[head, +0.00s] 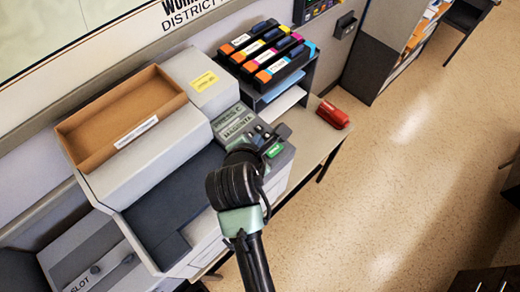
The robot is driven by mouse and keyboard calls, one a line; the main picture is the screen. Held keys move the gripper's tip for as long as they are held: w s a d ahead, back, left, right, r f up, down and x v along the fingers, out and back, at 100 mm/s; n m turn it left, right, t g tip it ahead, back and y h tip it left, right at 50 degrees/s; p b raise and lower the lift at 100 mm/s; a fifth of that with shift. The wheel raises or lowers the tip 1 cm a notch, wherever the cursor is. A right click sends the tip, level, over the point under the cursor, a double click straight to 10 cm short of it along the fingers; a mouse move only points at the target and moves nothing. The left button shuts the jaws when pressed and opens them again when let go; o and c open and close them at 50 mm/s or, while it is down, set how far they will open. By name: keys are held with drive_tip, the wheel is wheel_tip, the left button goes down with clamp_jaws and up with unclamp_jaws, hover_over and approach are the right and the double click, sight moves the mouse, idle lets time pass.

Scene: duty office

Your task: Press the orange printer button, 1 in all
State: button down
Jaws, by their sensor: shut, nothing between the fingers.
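The printer (188,128) is a pale grey machine on the table, with a dark grey output bed at its front. Its control panel (236,122) carries a label with "PRESS C" and "MAGENTA" readable. My gripper (270,136) is over the panel's right part, with its fingers shut and nothing held. A green patch (274,150) shows beside the fingers; I cannot tell if it is a button or part of a display. No orange button can be made out; my arm and gripper hide part of the panel. Contact with the panel cannot be told.
An open brown tray (118,122) lies on the printer's left top, and a yellow label (204,81) is behind the panel. A rack (270,94) of colour-marked cartridges stands behind right. A red stapler-like object (332,114) sits on the table (314,148). The floor at right is mostly clear.

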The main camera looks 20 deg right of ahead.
drive_tip(key=shift+f, duration=0.2)
wheel_tip(320, 180, down, 7)
drive_tip(key=b, duration=0.8)
drive_tip(key=shift+r+b, duration=0.15)
drive_tip(key=shift+b, duration=0.15)
drive_tip(key=shift+f, duration=0.9)
drive_tip(key=shift+f, duration=0.1)
idle(0.8)
drive_tip(key=shift+f, duration=0.3)
drive_tip(key=shift+f, duration=0.5)
idle(0.5)
drive_tip(key=shift+r, duration=0.1)
drive_tip(key=shift+r+p, duration=0.8)
drive_tip(key=shift+p, duration=0.1)
